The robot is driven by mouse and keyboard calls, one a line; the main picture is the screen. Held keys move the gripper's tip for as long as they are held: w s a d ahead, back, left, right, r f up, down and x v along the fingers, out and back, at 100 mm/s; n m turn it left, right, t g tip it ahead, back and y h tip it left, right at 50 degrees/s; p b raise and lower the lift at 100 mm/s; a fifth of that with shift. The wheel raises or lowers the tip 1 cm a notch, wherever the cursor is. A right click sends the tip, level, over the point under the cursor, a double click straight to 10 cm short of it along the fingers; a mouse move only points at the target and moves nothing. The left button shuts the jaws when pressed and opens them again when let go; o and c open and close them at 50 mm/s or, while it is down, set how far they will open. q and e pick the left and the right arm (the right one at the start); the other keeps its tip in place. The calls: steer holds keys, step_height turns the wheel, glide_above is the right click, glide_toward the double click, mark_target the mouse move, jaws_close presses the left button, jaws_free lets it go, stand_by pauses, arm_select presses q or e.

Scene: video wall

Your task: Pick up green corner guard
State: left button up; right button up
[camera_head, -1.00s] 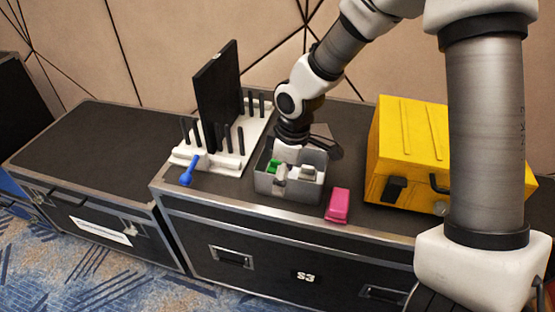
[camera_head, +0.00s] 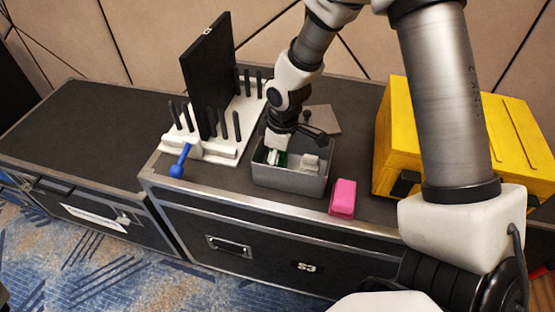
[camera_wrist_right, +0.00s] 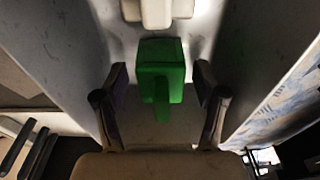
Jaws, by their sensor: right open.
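The green corner guard (camera_wrist_right: 160,68) lies in the grey bin (camera_head: 288,183), and only a sliver of green (camera_head: 283,159) shows in the head view. In the right wrist view it sits between the two fingers of my right gripper (camera_wrist_right: 161,82), with a visible gap on each side. My right gripper (camera_head: 274,154) is open and points down inside the bin, hiding most of the guard in the head view. My left gripper is not in view.
A light grey piece (camera_head: 309,163) is also in the bin. A pink block (camera_head: 342,198) stands right of it, and a yellow case (camera_head: 440,135) further right. A white rack (camera_head: 235,133) with black pegs, a black panel (camera_head: 208,75) and a blue tool (camera_head: 181,160) stand left.

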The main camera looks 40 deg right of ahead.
steer(key=shift+s+r, duration=0.1)
steer(key=shift+c, duration=1.3)
steer(key=c, duration=0.8)
steer(key=shift+c, duration=0.2)
